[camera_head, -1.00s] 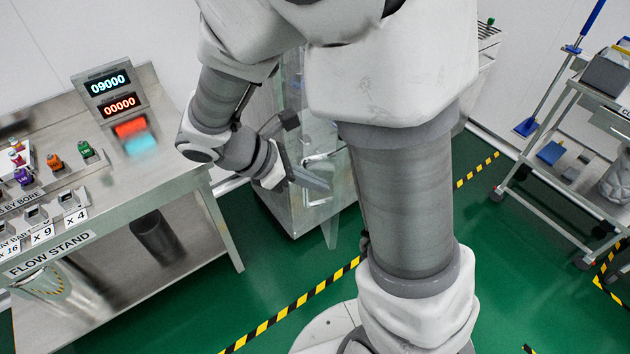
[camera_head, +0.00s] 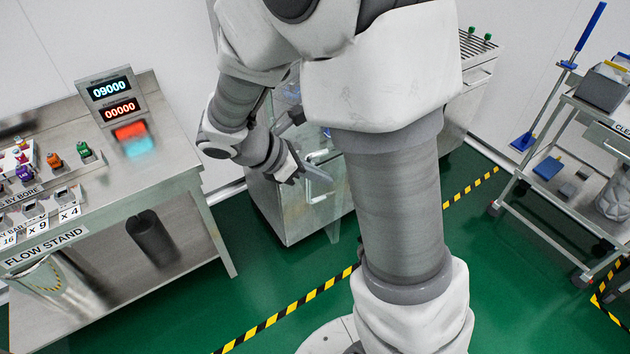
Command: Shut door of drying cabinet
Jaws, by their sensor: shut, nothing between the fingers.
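The drying cabinet (camera_head: 285,222) is a steel box behind my arm, against the back wall. Its clear door (camera_head: 335,190) with a pale bar handle shows between my wrist and my thick arm link. The door's lower corner hangs out past the cabinet's front, so it looks ajar; how far is hard to tell. My gripper (camera_head: 326,177) is shut and empty, its fingers pointing right, close to the door handle. Whether it touches the door I cannot tell. My arm hides much of the cabinet's upper part and the door's right side.
The flow stand (camera_head: 190,185) with displays and coloured fittings stands close on the left. A steel unit (camera_head: 470,85) with green knobs is behind my arm. A cleaning trolley (camera_head: 560,190) stands at right. Green floor (camera_head: 300,275) with striped tape is clear in front.

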